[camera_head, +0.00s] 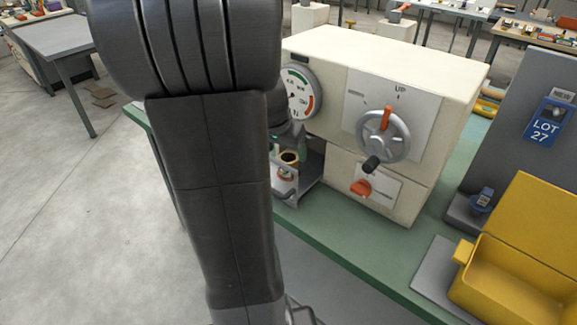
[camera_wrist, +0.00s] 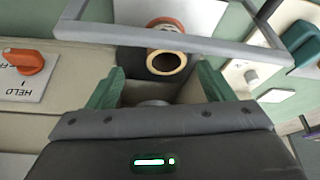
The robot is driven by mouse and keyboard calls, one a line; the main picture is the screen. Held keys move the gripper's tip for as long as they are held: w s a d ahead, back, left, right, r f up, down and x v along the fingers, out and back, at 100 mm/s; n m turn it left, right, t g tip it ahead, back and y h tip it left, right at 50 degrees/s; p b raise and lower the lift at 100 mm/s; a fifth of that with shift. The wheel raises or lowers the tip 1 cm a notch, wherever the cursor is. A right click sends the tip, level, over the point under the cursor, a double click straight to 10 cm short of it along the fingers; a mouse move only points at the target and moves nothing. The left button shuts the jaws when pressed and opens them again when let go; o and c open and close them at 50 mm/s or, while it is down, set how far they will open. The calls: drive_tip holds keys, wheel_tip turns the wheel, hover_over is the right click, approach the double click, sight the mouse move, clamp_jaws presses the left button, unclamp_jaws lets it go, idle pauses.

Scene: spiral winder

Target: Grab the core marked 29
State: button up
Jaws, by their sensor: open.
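A tan, hollow core (camera_wrist: 167,64) with a dark bore shows end-on in the wrist view, against an orange-red part. In the head view a brown ring-shaped core (camera_head: 289,158) sits in a small grey bay beside the cream machine, partly behind my arm. I cannot read a number on it in either view. My gripper (camera_wrist: 160,80) is open, with its green fingers apart to the left and right of the core's near end. Nothing is seen between the fingers in their grip. In the head view my arm hides most of the gripper.
The cream machine (camera_head: 330,47) has a handwheel (camera_head: 383,137) and an orange knob (camera_head: 361,188). A yellow bin (camera_head: 510,290) and a blue LOT 27 tag (camera_head: 546,127) are at right.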

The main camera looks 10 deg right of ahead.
sight(288, 161)
drive_tip(key=x, duration=0.3)
drive_tip(key=shift+w+x, duration=0.25)
drive_tip(key=shift+x, duration=1.15)
drive_tip(key=shift+w+x, duration=0.25)
drive_tip(key=shift+x, duration=1.15)
drive_tip(key=shift+a+r, duration=0.1)
drive_tip(key=shift+r, duration=0.05)
drive_tip(key=c, duration=1)
drive_tip(key=shift+r, duration=0.1)
drive_tip(key=shift+c, duration=0.2)
